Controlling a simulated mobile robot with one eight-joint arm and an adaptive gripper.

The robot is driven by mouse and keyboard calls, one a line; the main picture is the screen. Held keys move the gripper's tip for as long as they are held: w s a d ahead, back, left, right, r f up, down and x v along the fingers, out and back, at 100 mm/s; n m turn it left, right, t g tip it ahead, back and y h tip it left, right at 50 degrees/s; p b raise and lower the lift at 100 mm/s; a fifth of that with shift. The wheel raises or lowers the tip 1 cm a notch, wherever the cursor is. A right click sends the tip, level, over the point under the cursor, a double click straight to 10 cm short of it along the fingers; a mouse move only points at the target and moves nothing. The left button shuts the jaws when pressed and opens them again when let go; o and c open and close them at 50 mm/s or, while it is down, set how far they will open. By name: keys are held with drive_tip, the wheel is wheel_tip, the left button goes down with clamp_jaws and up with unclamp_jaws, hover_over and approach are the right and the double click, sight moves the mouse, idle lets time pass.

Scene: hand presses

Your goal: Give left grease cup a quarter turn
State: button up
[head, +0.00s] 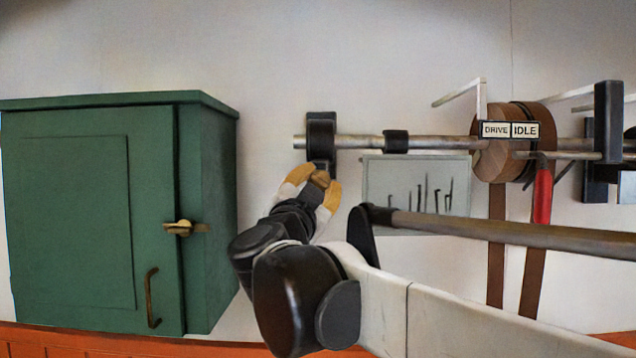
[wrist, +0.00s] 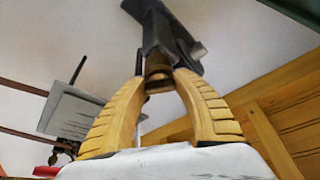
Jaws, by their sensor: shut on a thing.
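The left grease cup (head: 321,177) is a small brass-brown cup under the black left bearing (head: 321,135) of the overhead shaft. In the wrist view the cup (wrist: 158,68) sits below the dark bearing bracket (wrist: 160,28). My gripper (head: 319,182) has its tan padded fingers on both sides of the cup and is shut on it. In the wrist view the gripper fingers (wrist: 160,80) close around the cup near their tips. The cup's sides are partly hidden by the fingers.
A steel shaft (head: 360,142) runs right to a wooden pulley (head: 495,160) with belts and a "DRIVE IDLE" sign (head: 510,130). A red-handled lever (head: 542,195) hangs there. A grey tool board (head: 385,175) is behind my arm. A green cabinet (head: 75,220) stands left.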

drive_tip(key=m+g+h, duration=0.1)
drive_tip(key=m, duration=0.2)
drive_tip(key=m+g+p, duration=0.1)
drive_tip(key=m, duration=0.2)
drive_tip(key=shift+m+h, duration=0.4)
drive_tip(key=m+g+p, duration=0.1)
drive_tip(key=m+g, duration=0.1)
drive_tip(key=m, duration=0.3)
drive_tip(key=shift+m, duration=0.3)
drive_tip(key=o, duration=1.2)
drive_tip(key=v, duration=1.2)
drive_tip(key=shift+r, duration=0.25)
